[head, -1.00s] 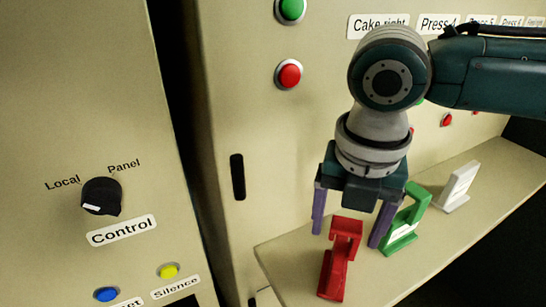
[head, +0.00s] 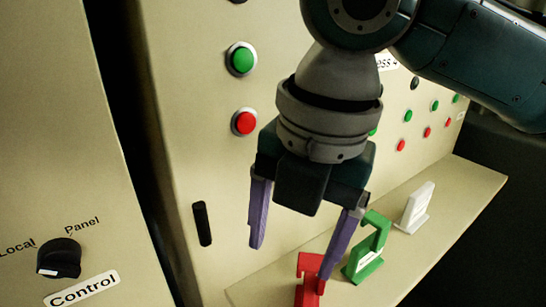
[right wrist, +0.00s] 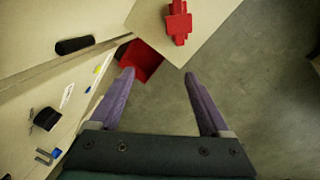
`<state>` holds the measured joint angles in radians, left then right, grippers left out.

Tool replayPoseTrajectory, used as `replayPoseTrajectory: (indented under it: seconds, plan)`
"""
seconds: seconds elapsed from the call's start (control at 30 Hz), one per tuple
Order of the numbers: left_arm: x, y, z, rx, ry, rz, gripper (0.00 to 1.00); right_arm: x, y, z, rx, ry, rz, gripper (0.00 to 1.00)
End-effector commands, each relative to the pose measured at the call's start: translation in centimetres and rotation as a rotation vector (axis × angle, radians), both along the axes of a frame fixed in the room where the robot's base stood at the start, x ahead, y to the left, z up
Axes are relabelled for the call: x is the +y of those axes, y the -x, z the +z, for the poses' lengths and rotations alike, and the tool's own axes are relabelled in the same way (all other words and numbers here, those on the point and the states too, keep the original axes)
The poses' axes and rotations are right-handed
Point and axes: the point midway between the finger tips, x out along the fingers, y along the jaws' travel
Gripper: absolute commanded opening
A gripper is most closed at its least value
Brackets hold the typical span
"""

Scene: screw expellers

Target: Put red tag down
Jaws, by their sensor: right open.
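The red tag (head: 308,281) stands on the beige shelf (head: 262,290), near its left end, and is cut off by the bottom edge of the head view. In the right wrist view the red tag (right wrist: 179,22) shows on the shelf at the top. My right gripper (head: 290,258) is open and empty; its purple fingers are spread, and one overlaps the tag in the head view. In the right wrist view, the space between the fingertips (right wrist: 159,75) is clear of the tag, which lies beyond them. My left gripper is not in view.
A green tag (head: 368,250) and a white tag (head: 415,208) stand further along the shelf. The panel behind carries a green button (head: 242,59) and a red button (head: 244,122). A black knob (head: 58,258) is on the left cabinet. A red object (right wrist: 141,60) shows below the shelf edge.

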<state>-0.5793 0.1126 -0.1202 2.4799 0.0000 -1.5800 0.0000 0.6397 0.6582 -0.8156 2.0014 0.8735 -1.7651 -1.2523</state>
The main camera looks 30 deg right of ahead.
Motion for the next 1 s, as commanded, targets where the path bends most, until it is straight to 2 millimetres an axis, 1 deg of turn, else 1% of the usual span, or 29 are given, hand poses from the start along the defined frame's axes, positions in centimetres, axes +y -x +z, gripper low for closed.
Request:
replayPoseTrajectory:
  seconds: [0.03, 0.07, 0.1, 0.17, 0.23, 0.27, 0.3, 0.37, 0.4, 0.5, 0.53, 0.6, 0.7, 1.0]
  plan:
    - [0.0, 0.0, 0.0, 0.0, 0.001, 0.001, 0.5, 2.0, 1.4, -1.2, 0.004, -0.074, -0.095, 0.81]
    - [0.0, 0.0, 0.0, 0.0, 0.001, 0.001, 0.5, 3.0, 1.9, -1.7, -0.002, -0.118, -0.177, 0.81]
    - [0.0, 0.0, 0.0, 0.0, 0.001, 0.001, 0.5, 4.1, 2.7, -2.2, -0.004, -0.177, -0.296, 0.81]
    - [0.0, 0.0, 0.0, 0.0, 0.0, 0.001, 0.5, 5.2, 3.7, -2.9, 0.0, -0.262, -0.491, 0.81]
    - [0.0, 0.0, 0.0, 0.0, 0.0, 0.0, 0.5, 5.7, 5.0, -3.5, 0.013, -0.349, -0.746, 0.81]
    - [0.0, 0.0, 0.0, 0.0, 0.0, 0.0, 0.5, 5.5, 5.5, -3.8, 0.021, -0.378, -0.862, 0.81]
    - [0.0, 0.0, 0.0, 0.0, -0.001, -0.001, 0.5, 5.1, 6.3, -4.1, 0.029, -0.412, -1.016, 0.81]
    - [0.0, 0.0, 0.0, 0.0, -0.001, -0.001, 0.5, 4.0, 7.5, -4.7, 0.035, -0.443, -1.244, 0.81]
    - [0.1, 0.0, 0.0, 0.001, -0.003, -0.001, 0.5, 3.0, 8.3, -5.1, 0.034, -0.453, -1.386, 0.81]
    - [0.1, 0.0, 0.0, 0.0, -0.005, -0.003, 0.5, 0.4, 10.4, -5.8, 0.014, -0.45, -1.682, 0.81]
    - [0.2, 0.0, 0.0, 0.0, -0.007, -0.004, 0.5, -0.3, 11.0, -6.0, 0.006, -0.446, -1.751, 0.81]
    - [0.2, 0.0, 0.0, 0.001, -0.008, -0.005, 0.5, -1.6, 12.1, -6.3, -0.014, -0.433, -1.872, 0.81]
    - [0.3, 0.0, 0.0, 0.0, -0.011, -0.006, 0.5, -2.7, 13.0, -6.4, -0.035, -0.421, -1.963, 0.81]
    - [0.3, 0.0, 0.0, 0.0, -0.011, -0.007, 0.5, -3.0, 13.2, -6.5, -0.04, -0.418, -1.981, 0.81]
